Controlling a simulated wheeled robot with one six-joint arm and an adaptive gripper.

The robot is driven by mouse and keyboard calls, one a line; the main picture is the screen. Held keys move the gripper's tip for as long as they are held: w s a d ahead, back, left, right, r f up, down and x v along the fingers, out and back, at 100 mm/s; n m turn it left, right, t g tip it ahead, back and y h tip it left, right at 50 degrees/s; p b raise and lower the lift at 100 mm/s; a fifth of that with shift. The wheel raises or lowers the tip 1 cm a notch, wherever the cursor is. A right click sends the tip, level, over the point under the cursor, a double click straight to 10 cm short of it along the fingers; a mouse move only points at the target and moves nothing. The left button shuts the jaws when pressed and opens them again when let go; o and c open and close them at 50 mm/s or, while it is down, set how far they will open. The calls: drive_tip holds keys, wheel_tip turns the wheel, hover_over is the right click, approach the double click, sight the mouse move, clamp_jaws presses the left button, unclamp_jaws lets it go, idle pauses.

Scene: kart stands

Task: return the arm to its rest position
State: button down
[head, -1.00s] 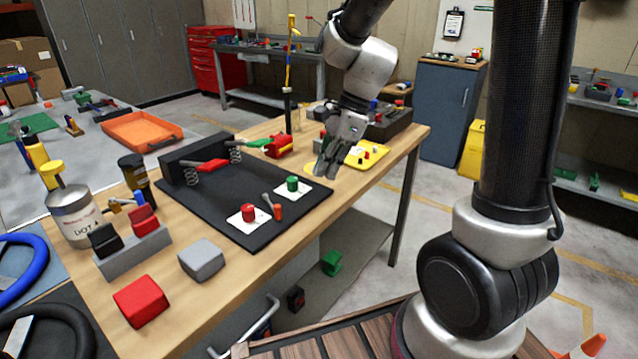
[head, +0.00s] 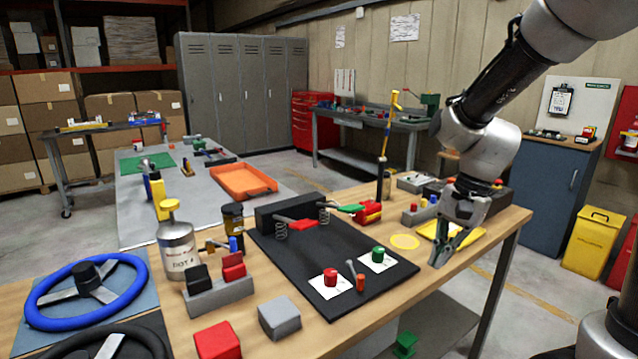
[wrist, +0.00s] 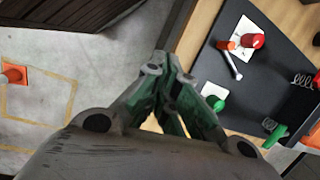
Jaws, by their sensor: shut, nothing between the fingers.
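My gripper (head: 444,262) hangs at the right side of the wooden workbench (head: 455,300), fingers pointing down, just right of the black mat (head: 290,262). It is shut and empty. In the wrist view my gripper (wrist: 163,60) shows its closed fingertips, with the mat to the right and grey floor to the left. My arm reaches in from the upper right of the head view.
The mat carries a red knob (head: 330,277) and a green knob (head: 377,254) on white cards. A yellow tray (head: 466,232) lies behind my gripper. A yellow bin (head: 592,240) and blue cabinet (head: 548,180) stand right.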

drive_tip(key=s+d+r+n+t+h, duration=0.3)
drive_tip(key=s+d+r+n+t, duration=0.2)
drive_tip(key=s+d+r+n, duration=0.4)
drive_tip(key=s+d+r, duration=0.1)
drive_tip(key=s+r, duration=0.1)
drive_tip(key=s, duration=0.2)
drive_tip(key=shift+s+d, duration=0.2)
drive_tip(key=shift+d, duration=0.2)
